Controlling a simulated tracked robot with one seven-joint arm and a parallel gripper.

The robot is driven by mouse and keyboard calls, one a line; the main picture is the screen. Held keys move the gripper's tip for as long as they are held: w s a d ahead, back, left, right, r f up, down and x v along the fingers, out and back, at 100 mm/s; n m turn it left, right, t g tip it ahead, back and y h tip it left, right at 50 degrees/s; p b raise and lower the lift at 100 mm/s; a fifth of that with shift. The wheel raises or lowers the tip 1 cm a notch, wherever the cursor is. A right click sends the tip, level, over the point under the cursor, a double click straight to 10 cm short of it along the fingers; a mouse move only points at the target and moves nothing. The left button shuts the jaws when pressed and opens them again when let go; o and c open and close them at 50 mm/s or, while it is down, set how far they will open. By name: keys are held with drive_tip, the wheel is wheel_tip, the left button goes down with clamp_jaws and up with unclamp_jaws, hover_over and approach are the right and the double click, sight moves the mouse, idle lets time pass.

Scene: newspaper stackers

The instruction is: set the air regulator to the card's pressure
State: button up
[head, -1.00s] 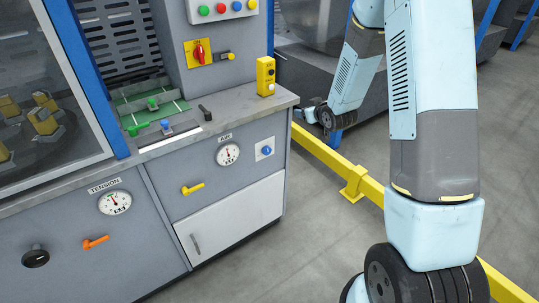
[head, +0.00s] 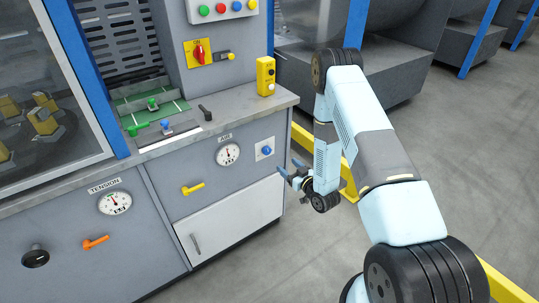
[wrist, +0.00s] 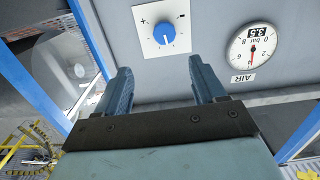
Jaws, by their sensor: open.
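The air regulator's blue knob (head: 266,150) sits on a small white plate on the grey cabinet front. In the wrist view the knob (wrist: 164,33) has plus and minus marks beside it. The round AIR gauge (head: 228,154) is left of it. My gripper (head: 290,168) is open and empty, just right of and below the knob. In the wrist view its fingers (wrist: 166,80) point toward the knob, apart from it. I cannot make out a card.
A yellow lever (head: 192,188) and a white door (head: 232,222) are below the gauge. The worktop (head: 225,112) juts above the panel and carries a yellow button box (head: 265,76). A yellow floor rail (head: 349,190) runs behind my arm. A TENSION gauge (head: 115,202) is further left.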

sight(268, 152)
drive_tip(key=x, duration=0.8)
drive_tip(key=f+x, duration=0.1)
drive_tip(key=x, duration=0.4)
drive_tip(key=shift+s+a, duration=0.3)
drive_tip(key=c, duration=1.1)
drive_tip(key=shift+o, duration=0.2)
drive_tip(key=shift+m, duration=0.3)
